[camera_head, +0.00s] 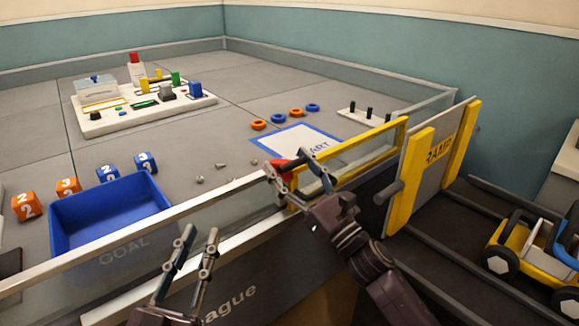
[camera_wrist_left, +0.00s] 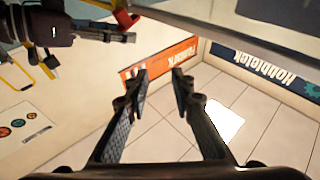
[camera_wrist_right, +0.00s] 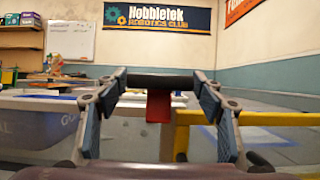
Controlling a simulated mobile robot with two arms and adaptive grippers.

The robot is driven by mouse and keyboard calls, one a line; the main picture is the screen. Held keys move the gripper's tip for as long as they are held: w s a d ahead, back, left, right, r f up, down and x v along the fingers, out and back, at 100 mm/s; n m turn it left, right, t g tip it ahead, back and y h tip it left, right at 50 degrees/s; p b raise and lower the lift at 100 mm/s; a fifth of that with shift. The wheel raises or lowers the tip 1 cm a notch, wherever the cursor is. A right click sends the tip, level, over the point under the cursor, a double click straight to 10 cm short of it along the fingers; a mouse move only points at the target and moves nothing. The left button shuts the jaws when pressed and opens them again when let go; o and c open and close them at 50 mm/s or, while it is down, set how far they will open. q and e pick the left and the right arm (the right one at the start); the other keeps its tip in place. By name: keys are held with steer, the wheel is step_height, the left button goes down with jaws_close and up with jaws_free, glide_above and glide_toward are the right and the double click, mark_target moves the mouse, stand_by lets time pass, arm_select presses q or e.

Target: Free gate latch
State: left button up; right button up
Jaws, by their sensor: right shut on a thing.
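The yellow gate (camera_head: 350,155) stands at the near right edge of the arena, next to the wall rail. Its red latch (camera_head: 283,167) shows at the gate's left end. In the right wrist view the red latch part (camera_wrist_right: 159,106) hangs below a black handle bar (camera_wrist_right: 160,81), which spans the fingertips. My right gripper (camera_head: 302,172) is shut on this handle, and its fingers hide part of the latch. My left gripper (camera_head: 200,246) is open and empty in front of the rail; its fingers also show apart in the left wrist view (camera_wrist_left: 158,80).
A blue goal bin (camera_head: 110,215) and numbered cubes stand at the left. A button board (camera_head: 142,105) lies farther back. A ramp panel (camera_head: 432,155) stands upright right of the gate, with a yellow vehicle (camera_head: 530,255) beyond. The arena floor's middle is mostly clear.

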arm_select(q)
steer(key=shift+w+f, duration=0.15)
steer(key=shift+w, duration=0.1)
steer(key=shift+c, duration=1.3)
steer(key=w+f+m, duration=0.1)
steer(key=m, duration=0.1)
steer(key=w+d+f+m+t, duration=0.1)
steer(key=w+m, duration=0.1)
steer(key=m, duration=0.1)
steer(key=w+f+m, duration=0.1)
steer(key=w+m, duration=0.1)
steer(key=shift+d+f+m+h, duration=0.15)
steer(key=shift+d+m+h, duration=0.15)
steer(key=shift+h, duration=0.1)
jaws_close()
steer(key=m+g+h, duration=0.3)
steer(key=m+h, duration=1)
steer(key=m, duration=1.9)
glide_toward(284, 170)
steer(key=w+d+f, duration=0.1)
steer(key=w+d, duration=0.4)
steer(key=d, duration=0.1)
steer(key=shift+w+r+n, duration=0.15)
steer(key=shift+w+r, duration=0.05)
steer(key=shift+r, duration=0.75)
steer(key=shift+w+r+n, duration=0.15)
steer(key=shift+w+r, duration=0.1)
steer(key=shift+r, duration=0.75)
